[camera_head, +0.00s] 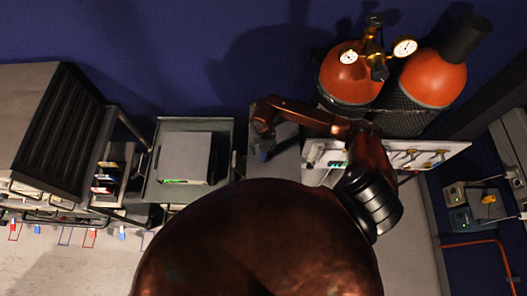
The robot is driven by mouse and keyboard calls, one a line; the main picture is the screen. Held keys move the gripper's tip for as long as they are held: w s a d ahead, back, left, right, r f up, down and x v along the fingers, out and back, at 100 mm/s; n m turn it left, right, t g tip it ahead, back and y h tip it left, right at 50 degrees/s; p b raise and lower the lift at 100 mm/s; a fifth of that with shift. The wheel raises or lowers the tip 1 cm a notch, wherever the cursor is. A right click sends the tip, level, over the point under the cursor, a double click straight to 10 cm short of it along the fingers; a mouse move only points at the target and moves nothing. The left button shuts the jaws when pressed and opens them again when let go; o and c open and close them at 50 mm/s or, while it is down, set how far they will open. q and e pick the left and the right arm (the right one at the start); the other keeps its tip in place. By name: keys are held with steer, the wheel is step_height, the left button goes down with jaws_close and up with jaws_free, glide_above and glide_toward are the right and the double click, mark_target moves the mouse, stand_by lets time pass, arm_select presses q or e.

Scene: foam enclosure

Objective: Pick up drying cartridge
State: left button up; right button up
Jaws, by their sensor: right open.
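My right arm, copper coloured with a black ring, reaches across the middle. Its right gripper (264,152) appears small and dark at the arm's far left end, pointing down over a grey surface between the grey box and the white panel. It is open, but its fingers are hard to make out. I cannot surely pick out the drying cartridge. The white panel (440,149) carries small brass-coloured fittings and is partly hidden behind the arm. My left gripper is not in view.
A grey box (184,157) sits on a grey cart left of the right gripper. Two orange gas cylinders (346,78) (434,78) with gauges stand behind the panel. A slatted grey cabinet (30,110) stands at left. Small devices (488,200) are on the right wall.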

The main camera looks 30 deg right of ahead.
step_height(320, 180, down, 2)
steer(key=shift+s+d+f, duration=0.1)
steer(key=shift+s+f, duration=0.05)
steer(key=shift+f, duration=0.2)
steer(key=shift+c, duration=1.1)
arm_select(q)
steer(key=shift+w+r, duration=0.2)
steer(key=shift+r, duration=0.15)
arm_select(e)
jaws_close()
